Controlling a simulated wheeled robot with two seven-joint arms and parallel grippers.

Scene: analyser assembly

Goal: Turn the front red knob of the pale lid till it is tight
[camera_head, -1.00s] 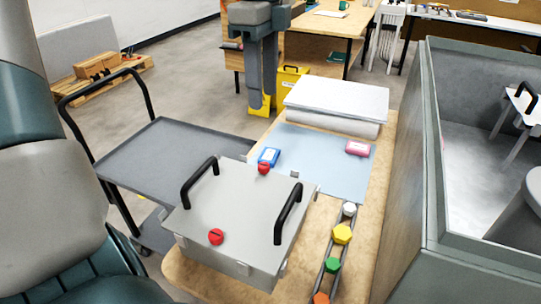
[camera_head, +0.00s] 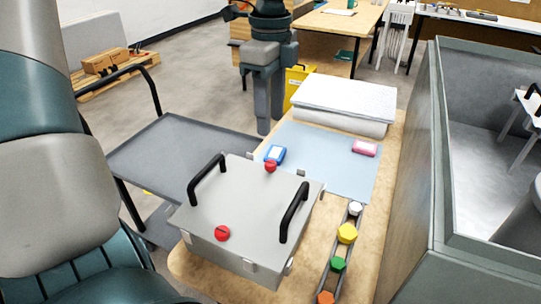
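The pale lid (camera_head: 245,205) sits on a box at the table's near end, with two black handles. One red knob (camera_head: 222,233) is at its near left edge, with a dark slot line across its top. A second red knob (camera_head: 270,166) is at its far edge. My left gripper (camera_head: 270,128) hangs fingers down beyond the lid, left of the white padded stack, touching neither knob. Its two grey fingers overlap in this view, so the gap between them is unclear. I see nothing held. My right gripper is not in view.
A rail (camera_head: 338,250) with coloured caps lies right of the lid. A grey cart (camera_head: 180,150) stands left, a tall grey bin (camera_head: 415,190) right. The white stack (camera_head: 345,98) is behind.

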